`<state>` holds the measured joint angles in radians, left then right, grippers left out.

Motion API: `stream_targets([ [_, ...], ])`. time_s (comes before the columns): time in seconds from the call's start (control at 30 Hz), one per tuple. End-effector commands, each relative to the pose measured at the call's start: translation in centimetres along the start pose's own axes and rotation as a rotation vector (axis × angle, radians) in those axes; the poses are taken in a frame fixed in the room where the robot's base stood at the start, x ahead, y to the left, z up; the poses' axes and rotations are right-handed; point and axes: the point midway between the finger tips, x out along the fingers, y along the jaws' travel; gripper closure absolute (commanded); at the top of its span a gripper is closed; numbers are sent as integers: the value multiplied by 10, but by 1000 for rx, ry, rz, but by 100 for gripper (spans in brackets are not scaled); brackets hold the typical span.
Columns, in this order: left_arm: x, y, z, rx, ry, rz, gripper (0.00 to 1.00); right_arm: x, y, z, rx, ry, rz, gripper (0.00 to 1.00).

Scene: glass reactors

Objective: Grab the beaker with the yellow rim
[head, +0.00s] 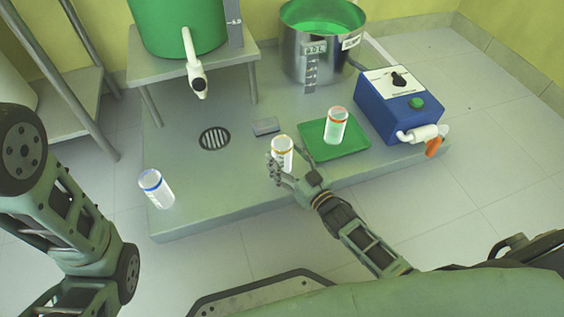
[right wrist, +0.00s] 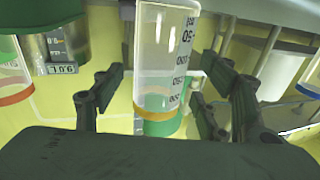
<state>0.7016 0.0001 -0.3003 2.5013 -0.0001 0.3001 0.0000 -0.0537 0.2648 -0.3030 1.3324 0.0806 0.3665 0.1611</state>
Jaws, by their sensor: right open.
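The beaker with the yellow rim (head: 283,152) stands upright on the grey platform, left of the green tray. My right gripper (head: 279,174) is open at its near side, with its fingers low around the beaker. In the right wrist view the clear, marked beaker (right wrist: 165,45) is between the two spread fingers of the right gripper (right wrist: 164,80), its yellow band toward the bottom of the picture. A gap shows on each side, at least on the left; contact on the right is hard to tell. My left gripper is out of view.
A red-rimmed beaker (head: 336,125) stands on the green tray (head: 352,146) close by. A blue-rimmed beaker (head: 156,190) stands at the platform's front left. A blue device (head: 390,112), a steel pot (head: 310,60) and a small grey block (head: 265,126) are on the platform (head: 215,190).

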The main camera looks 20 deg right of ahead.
Motion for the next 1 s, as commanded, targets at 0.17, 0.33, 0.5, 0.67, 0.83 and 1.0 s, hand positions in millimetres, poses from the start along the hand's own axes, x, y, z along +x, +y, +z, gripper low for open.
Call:
stream_targets([
  [0.17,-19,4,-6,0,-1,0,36,22,0,3,0,2,0,33],
  [0.33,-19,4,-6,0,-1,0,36,26,0,0,0,0,0,33],
  [0.5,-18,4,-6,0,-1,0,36,26,0,0,0,-1,0,36],
  [0.67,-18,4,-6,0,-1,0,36,26,0,1,0,-1,0,50],
  [0.83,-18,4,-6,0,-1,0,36,26,0,1,0,-1,0,65],
  [1.0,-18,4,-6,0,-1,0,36,26,0,1,0,-1,0,80],
])
